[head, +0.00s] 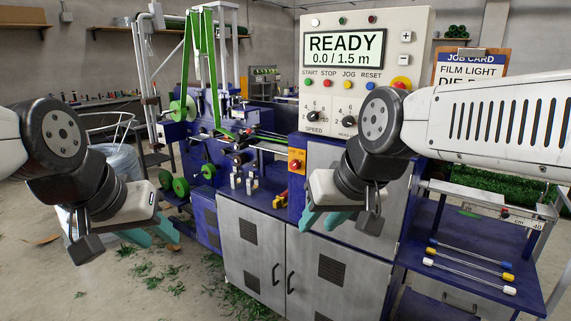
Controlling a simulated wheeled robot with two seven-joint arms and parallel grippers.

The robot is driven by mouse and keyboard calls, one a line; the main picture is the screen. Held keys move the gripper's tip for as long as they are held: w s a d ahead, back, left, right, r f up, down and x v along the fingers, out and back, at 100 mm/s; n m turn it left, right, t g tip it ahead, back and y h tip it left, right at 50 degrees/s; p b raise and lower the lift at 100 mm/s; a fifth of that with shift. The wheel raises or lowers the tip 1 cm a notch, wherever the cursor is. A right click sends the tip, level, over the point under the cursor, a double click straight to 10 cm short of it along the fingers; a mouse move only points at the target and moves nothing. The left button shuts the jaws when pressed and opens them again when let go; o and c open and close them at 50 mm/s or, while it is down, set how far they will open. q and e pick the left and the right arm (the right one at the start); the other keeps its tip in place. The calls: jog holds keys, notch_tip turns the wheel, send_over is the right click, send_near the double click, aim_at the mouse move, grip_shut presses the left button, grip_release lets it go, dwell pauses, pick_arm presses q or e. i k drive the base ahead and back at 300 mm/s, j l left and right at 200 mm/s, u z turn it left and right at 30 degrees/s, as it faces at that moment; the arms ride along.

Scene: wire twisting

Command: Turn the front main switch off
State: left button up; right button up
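The front main switch (296,166) is a red knob on an orange-yellow plate on the blue front of the machine, below the control panel. The markings on its plate are too small to read. My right gripper (325,219) is below and a little right of the switch in the picture, apart from it, with its teal fingers spread and nothing between them. My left gripper (150,234) is far to the left of the switch, in front of the machine, with its teal fingers apart and empty.
The control panel (353,75) above reads READY and 0.0 / 1.5 m. Grey cabinet doors (250,240) are below the switch. A blue shelf cart (465,245) with several capped rods stands at the right. Green scraps litter the floor at the lower left.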

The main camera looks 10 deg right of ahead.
aim_at(294, 165)
jog(key=i+l+u, duration=0.2)
jog(key=u, duration=0.2)
jog(key=i+l+u, duration=0.15)
jog(key=u, duration=0.2)
jog(key=l, duration=0.1)
